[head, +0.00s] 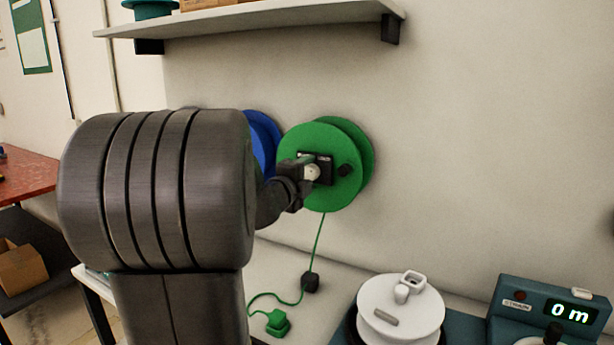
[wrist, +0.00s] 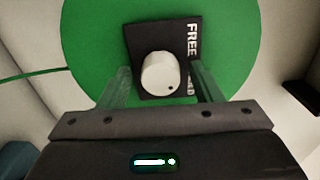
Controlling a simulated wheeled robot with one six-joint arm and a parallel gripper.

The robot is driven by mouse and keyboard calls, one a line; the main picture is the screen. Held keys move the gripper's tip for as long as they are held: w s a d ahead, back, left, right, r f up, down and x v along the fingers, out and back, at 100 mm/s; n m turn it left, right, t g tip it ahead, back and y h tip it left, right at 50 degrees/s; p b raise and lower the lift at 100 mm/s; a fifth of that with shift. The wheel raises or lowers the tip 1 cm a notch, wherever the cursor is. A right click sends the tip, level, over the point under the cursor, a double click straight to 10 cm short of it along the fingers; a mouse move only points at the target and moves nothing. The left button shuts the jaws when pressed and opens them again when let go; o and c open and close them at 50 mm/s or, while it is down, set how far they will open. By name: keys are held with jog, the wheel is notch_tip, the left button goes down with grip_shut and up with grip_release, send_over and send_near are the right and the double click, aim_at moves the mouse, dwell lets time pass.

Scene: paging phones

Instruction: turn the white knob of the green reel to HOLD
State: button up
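The green reel (head: 345,195) hangs on the wall and fills the top of the wrist view (wrist: 90,35). On its face is a black plate (wrist: 140,35) with a white knob (wrist: 159,73); the knob also shows in the head view (head: 312,173). The knob has a dark dot at its lower right in the wrist view. The plate reads FREE at upper right; a second word below is mostly hidden by my right finger. My gripper (wrist: 159,68) is open, one finger on each side of the knob, with a small gap visible on both sides.
A blue reel (head: 264,135) hangs to the left, partly behind my arm. A green cord (head: 318,240) hangs down to a plug. Below are a white reel (head: 400,305) and a meter reading 0 m (head: 550,305); a shelf (head: 260,22) is above.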

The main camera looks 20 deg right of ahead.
jog(key=v, duration=1.3)
jog(key=shift+s+a, duration=0.25)
jog(key=shift+a, duration=0.05)
jog(key=x, duration=1.4)
jog(key=shift+s+a, duration=0.1)
jog(key=shift+s, duration=0.05)
